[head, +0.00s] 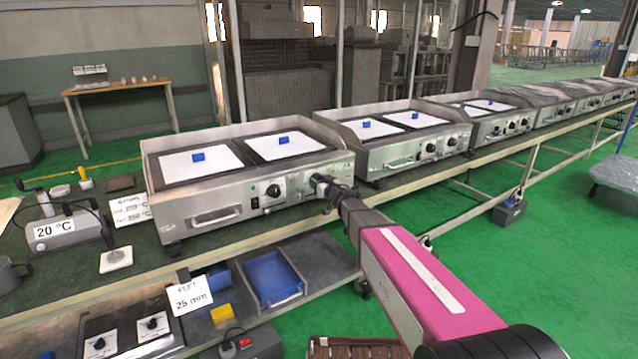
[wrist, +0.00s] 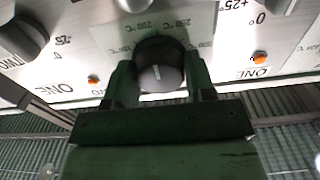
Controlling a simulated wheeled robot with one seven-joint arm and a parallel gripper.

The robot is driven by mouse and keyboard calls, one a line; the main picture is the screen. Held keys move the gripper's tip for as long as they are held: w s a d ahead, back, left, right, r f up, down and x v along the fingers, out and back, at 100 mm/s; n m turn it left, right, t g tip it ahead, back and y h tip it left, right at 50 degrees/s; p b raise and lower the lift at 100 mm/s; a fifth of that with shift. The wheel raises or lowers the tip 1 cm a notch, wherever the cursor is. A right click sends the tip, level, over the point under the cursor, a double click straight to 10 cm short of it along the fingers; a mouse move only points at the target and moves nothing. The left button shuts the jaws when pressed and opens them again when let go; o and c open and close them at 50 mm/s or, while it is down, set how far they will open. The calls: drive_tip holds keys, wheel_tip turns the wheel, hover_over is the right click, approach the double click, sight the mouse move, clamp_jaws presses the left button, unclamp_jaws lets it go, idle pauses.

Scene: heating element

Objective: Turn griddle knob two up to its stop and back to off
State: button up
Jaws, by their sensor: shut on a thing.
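The nearest griddle (head: 187,220) is a steel unit with two white plates, each with a blue block. A black knob (head: 273,190) on its front is free. My gripper (head: 322,184) is at the right end of that front, hiding the knob there. In the wrist view, the two fingers of my gripper (wrist: 160,88) are shut on a round black knob (wrist: 158,68), one finger on each side. Its white pointer line shows, near vertical in the picture. The scale behind it is partly hidden; 200 °C and 250 °C marks show. I cannot read this knob's number.
Another black knob (wrist: 22,38) is at the left in the wrist view, with orange lamps (wrist: 259,57) on the panel. More griddles (head: 405,135) stand along the bench to the right. A blue tray (head: 272,278) lies on the shelf below.

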drive_tip(key=m, duration=0.6)
drive_tip(key=shift+f, duration=0.1)
idle(0.5)
drive_tip(key=o, duration=0.9)
drive_tip(key=shift+o, duration=0.2)
drive_tip(key=shift+s+d, duration=0.1)
drive_tip(key=shift+s, duration=0.05)
drive_tip(key=v, duration=1)
drive_tip(key=shift+s+d, duration=0.2)
drive_tip(key=shift+s, duration=0.05)
